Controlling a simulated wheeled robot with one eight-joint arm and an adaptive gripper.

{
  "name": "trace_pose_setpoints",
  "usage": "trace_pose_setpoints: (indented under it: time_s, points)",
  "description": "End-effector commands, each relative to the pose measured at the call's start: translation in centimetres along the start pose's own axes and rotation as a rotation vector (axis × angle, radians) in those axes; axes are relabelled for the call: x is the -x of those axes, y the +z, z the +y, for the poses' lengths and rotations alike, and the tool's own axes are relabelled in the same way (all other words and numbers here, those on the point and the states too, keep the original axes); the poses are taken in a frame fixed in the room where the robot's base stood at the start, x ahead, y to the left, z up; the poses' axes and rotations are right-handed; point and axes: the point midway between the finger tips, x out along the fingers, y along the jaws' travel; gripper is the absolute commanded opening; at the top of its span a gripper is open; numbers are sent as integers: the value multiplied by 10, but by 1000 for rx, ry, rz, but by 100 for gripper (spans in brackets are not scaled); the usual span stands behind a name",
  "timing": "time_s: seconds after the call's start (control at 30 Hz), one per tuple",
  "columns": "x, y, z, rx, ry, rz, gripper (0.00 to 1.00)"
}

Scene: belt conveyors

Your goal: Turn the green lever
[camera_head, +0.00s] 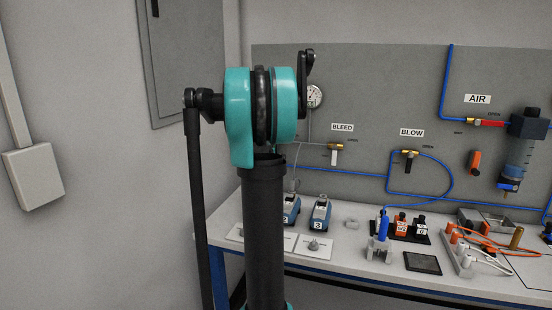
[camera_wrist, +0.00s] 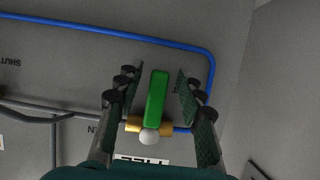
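The green lever (camera_wrist: 157,98) shows in the wrist view as a straight bar on a brass valve (camera_wrist: 134,124), with a round pale knob at its lower end. My gripper (camera_wrist: 161,82) is open, with one finger on each side of the lever. Gaps show between the lever and both fingers, so neither seems to touch it. In the head view the green lever is not visible, and my gripper cannot be made out behind my arm.
A blue pipe (camera_wrist: 110,31) runs along the panel and bends down near the right finger. In the head view, other valves sit under the BLEED (camera_head: 343,127) and BLOW (camera_head: 411,132) labels. A crowded white bench (camera_head: 345,274) stands below the grey panel (camera_head: 360,90).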

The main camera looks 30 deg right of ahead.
Motion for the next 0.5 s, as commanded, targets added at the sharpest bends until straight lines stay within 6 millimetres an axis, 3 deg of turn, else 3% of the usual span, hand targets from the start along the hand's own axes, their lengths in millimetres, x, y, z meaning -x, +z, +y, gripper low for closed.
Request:
trace_pose_setpoints:
  time_s: [0.17,0.5]
  points:
    - [18,0,0,1,-1,0,38]
    - [77,0,-1,1,-2,0,38]
